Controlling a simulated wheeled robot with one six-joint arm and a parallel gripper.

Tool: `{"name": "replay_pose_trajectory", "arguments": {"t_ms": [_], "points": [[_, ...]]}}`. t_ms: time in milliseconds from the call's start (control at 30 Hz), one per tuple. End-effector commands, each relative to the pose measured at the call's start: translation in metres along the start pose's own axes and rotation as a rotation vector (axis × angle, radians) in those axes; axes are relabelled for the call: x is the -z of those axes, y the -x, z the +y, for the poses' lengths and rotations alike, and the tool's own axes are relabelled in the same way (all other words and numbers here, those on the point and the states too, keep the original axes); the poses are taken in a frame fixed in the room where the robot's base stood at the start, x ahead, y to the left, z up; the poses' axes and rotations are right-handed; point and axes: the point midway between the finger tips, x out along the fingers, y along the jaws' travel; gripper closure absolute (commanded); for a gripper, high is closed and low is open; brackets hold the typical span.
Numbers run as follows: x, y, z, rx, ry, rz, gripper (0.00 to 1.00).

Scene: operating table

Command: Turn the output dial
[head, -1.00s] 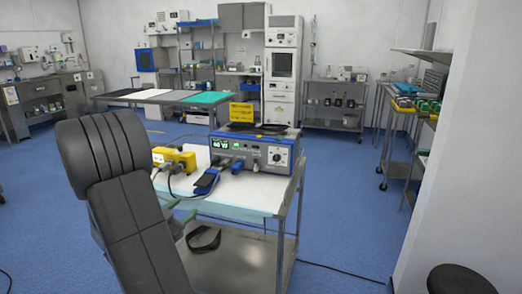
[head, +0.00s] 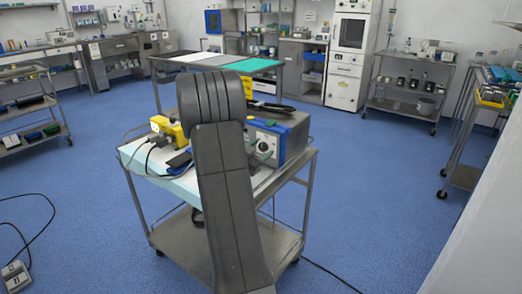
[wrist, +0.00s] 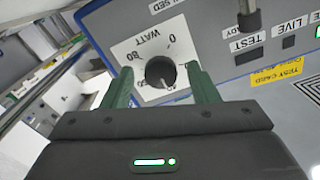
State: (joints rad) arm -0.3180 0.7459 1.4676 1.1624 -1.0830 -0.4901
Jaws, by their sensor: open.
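The output dial (wrist: 160,73) is a dark round knob on a white plate marked WATT, shown upside down in the wrist view. It is on the front of a blue and grey unit (wrist: 222,50); the dial also shows in the head view (head: 264,146). My gripper (wrist: 161,78) is open, with one green finger on each side of the dial in the picture. Gaps show between the fingers and the knob; how deep the fingertips reach is unclear. In the head view my arm hides the unit's left part and display.
The unit stands on a metal cart (head: 305,160), beside a yellow device (head: 168,128) with cables. In the wrist view a dark post (wrist: 249,15) and the TEST and LIVE labels are near the right finger. Blue floor (head: 370,200) is clear right of the cart.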

Motion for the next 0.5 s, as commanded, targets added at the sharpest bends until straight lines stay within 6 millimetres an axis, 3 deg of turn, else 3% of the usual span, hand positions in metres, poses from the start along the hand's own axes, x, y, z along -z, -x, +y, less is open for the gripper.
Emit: {"name": "replay_pose_trajectory", "arguments": {"t_ms": [333, 500], "points": [[0.0002, -0.005, 0.0004, -0.001, 0.0, 0.0, 0.46], [0.0002, -0.0048, 0.0003, -0.001, 0.0, 0.0, 0.78]]}}
